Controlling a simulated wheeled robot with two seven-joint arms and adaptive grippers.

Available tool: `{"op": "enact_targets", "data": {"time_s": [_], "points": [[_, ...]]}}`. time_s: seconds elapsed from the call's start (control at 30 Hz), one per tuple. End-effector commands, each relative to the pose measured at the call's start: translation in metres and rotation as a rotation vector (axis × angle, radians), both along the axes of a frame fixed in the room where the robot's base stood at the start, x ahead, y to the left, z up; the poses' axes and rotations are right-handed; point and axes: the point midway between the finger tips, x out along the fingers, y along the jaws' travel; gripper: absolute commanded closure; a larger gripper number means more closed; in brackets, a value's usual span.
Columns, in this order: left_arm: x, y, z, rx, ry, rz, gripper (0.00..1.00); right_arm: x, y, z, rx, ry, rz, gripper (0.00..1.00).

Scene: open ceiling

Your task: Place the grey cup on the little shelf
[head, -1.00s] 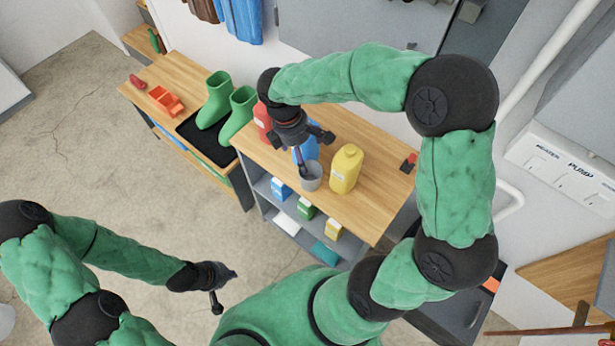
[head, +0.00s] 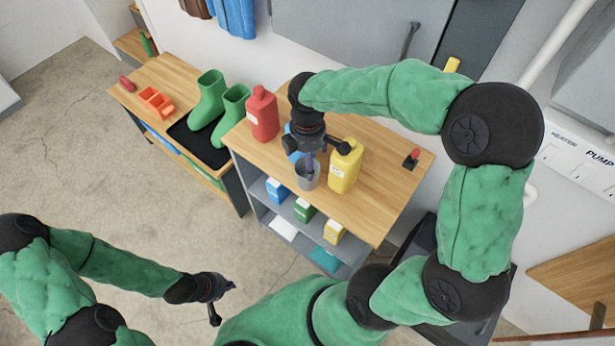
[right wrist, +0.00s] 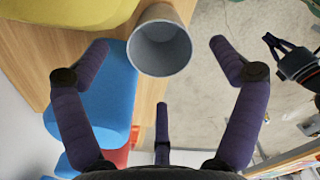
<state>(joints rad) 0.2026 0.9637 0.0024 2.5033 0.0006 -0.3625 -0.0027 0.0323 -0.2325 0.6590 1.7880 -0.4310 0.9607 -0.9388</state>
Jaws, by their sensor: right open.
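The grey cup (head: 307,178) stands on the wooden top of the shelf unit (head: 375,215), near its front edge. My right gripper (head: 311,158) is at the cup, coming from behind it in the head view. In the right wrist view the cup (right wrist: 160,48) lies ahead between the spread fingers of the right gripper (right wrist: 160,50), with a gap on each side. My left gripper (head: 224,300) is open and empty over the floor, far from the cup. Grey shelves (head: 270,215) are under the wooden top; I cannot tell which is the little shelf.
A yellow jug (head: 345,168) stands close right of the cup. A blue container (head: 291,147), partly hidden, and a red bottle (head: 262,113) are behind and left. Small cartons (head: 304,210) stand on the shelf below. Green boots (head: 208,100) are on the left bench.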

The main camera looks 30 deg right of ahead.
Motion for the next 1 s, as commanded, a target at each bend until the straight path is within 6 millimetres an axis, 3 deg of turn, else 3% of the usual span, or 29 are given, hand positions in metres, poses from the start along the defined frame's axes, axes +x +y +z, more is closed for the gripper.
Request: {"op": "enact_targets", "data": {"time_s": [0.3, 0.6, 0.8, 1.0], "points": [[0.0, 0.0, -0.025, 0.0, 0.0, 0.0, 1.0, -0.001, 0.0, -0.043, 0.0, 0.002, 0.001, 0.06], [0.0, 0.0, -0.025, 0.0, 0.0, 0.0, 1.0, 0.0, 0.0, -0.047, 0.0, 0.0, 0.001, 0.06], [0.0, 0.0, -0.025, 0.0, 0.0, 0.0, 1.0, 0.0, 0.0, -0.047, 0.0, 0.0, 0.001, 0.61], [0.0, 0.0, -0.025, 0.0, 0.0, 0.0, 1.0, -0.001, 0.0, -0.047, 0.0, 0.001, 0.001, 0.66]]}}
